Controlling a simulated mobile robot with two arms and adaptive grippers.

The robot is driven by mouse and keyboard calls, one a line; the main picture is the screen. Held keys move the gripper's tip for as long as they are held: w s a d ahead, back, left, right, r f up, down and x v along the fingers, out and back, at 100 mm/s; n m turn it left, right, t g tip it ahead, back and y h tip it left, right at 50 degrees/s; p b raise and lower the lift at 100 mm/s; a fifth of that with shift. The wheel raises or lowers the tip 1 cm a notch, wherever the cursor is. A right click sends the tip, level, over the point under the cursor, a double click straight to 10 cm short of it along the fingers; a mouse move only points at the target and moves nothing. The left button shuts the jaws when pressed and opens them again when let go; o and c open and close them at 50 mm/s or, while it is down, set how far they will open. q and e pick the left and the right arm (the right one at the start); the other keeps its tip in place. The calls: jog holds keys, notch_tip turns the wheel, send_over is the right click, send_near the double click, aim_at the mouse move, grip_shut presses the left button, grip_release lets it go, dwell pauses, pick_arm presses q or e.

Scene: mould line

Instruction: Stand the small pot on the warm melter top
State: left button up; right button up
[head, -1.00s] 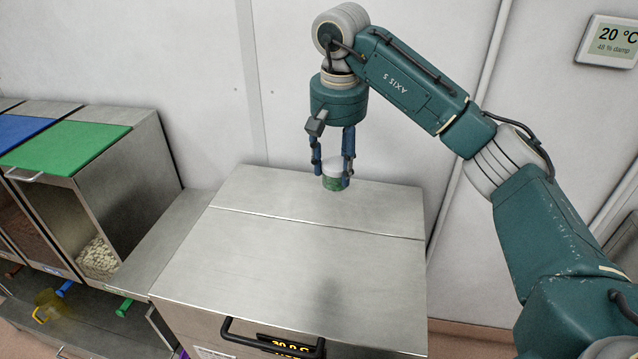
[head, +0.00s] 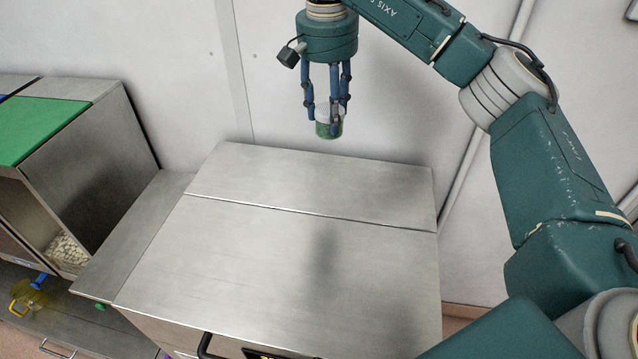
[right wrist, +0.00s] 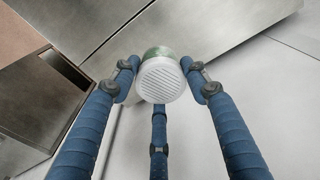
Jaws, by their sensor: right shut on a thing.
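The small pot (head: 327,129) has a green body and a pale ribbed lid. My right gripper (head: 327,112) is shut on it by the lid end and holds it upright in the air. In the head view it shows against the wall, just above the back edge of the melter top (head: 270,240), with a gap between. In the right wrist view the pot (right wrist: 160,80) sits between the blue fingers (right wrist: 162,88), lid toward the camera. The melter top is bare brushed steel with a seam across it. My left gripper is not in view.
Steel bins with a green lid (head: 40,128) stand at the left, one holding pale pellets (head: 66,250). A lower steel ledge (head: 135,235) lies between them and the melter. A dark handle (head: 205,346) is on the melter's front. The wall (head: 400,120) is close behind.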

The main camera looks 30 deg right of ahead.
aim_at(327, 138)
notch_tip(327, 138, down, 14)
jog(key=shift+d+f+p, duration=0.15)
jog(key=shift+f+p, duration=0.05)
jog(key=shift+p, duration=0.25)
notch_tip(327, 138, down, 4)
jog(key=shift+r+p, duration=0.2)
jog(key=shift+p, duration=0.3)
jog(key=shift+f, duration=0.2)
jog(key=shift+f, duration=0.1)
jog(key=o, duration=1.2)
jog(key=shift+o, duration=0.2)
jog(key=shift+r, duration=0.25)
jog(key=shift+r+b, duration=0.25)
jog(key=shift+b, duration=0.05)
jog(key=r, duration=0.3)
jog(key=r+b, duration=0.1)
jog(key=r, duration=0.3)
jog(key=a+r+b, duration=0.1)
jog(key=r, duration=0.3)
jog(key=shift+s+r, duration=0.15)
jog(key=shift+s, duration=0.15)
